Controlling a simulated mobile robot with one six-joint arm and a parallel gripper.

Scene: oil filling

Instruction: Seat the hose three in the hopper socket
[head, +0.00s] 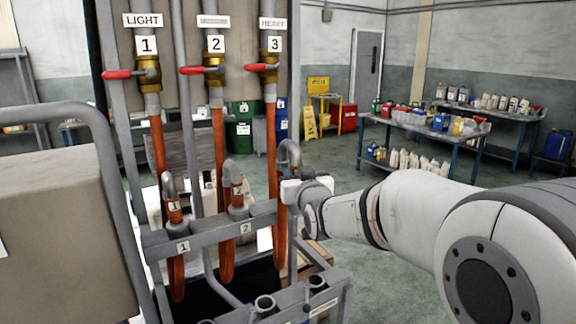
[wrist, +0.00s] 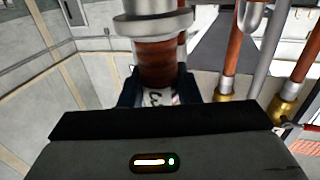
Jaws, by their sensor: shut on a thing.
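Hose three is an orange hose (head: 270,150) hanging from the valve marked 3, with a grey hooked metal end (head: 289,150). My gripper (head: 290,190) is shut on this hose near its hooked end, above the rack rail. In the wrist view my gripper's dark fingers (wrist: 158,90) close around the hose end, which shows a white label with a 3 (wrist: 160,98), a red-brown band and a grey collar (wrist: 152,22). I cannot tell whether the hose end is clear of its rack holder. Open round sockets (head: 264,303) (head: 315,283) stand on the hopper (head: 322,308) low in front.
Hose one (head: 173,205) and hose two (head: 236,190) stand in the rack rail (head: 210,230) to the left. Red-handled valves (head: 268,67) are above. Tables with bottles (head: 430,130) stand far behind, with open floor between.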

